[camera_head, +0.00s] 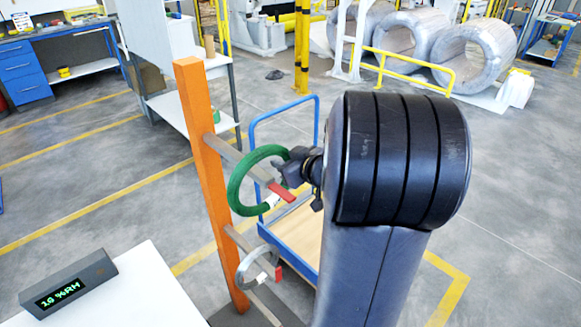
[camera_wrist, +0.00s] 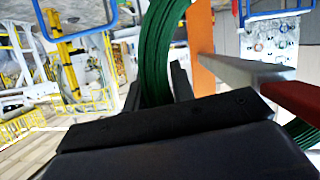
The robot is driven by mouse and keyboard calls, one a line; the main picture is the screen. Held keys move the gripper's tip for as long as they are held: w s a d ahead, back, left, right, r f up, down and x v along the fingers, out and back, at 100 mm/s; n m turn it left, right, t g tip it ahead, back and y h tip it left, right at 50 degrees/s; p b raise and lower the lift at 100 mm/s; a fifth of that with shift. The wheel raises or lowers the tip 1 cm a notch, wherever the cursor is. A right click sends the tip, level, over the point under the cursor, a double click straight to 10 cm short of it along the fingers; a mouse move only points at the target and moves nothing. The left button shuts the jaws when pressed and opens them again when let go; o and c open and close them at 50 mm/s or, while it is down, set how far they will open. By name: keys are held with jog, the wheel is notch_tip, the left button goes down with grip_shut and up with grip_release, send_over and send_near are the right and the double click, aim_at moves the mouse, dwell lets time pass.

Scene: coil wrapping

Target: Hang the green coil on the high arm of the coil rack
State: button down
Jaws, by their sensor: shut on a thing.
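The green coil (camera_head: 236,190) is at the high arm (camera_head: 224,149) of the coil rack, whose orange post (camera_head: 200,170) stands upright. In the head view the high arm appears to run through the coil's opening, with its red tip (camera_head: 281,192) on the near side. My gripper (camera_head: 290,168) is shut on the coil's upper right side. In the wrist view the green coil (camera_wrist: 158,45) rises from between the dark fingers, and the red tip (camera_wrist: 305,104) is to the right. Whether the coil rests on the arm is unclear.
A grey coil (camera_head: 243,267) is on the low arm, which also has a red tip. A blue-framed cart (camera_head: 252,130) stands behind the rack. A white table (camera_head: 150,290) with a humidity display (camera_head: 68,284) is at front left. Yellow rails (camera_head: 410,66) stand farther back.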

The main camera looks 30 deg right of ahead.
jog(key=f+b+x, duration=0.1)
jog(key=b+x, duration=0.2)
jog(key=x, duration=0.3)
jog(key=shift+a+f, duration=0.25)
dwell(0.4)
dwell(0.6)
jog(key=c, duration=1.1)
grip_release()
jog(key=shift+s+f, duration=0.1)
jog(key=shift+f, duration=0.05)
jog(key=p+v, duration=0.1)
jog(key=v, duration=0.9)
jog(key=shift+s+r, duration=0.25)
jog(key=shift+s, duration=0.1)
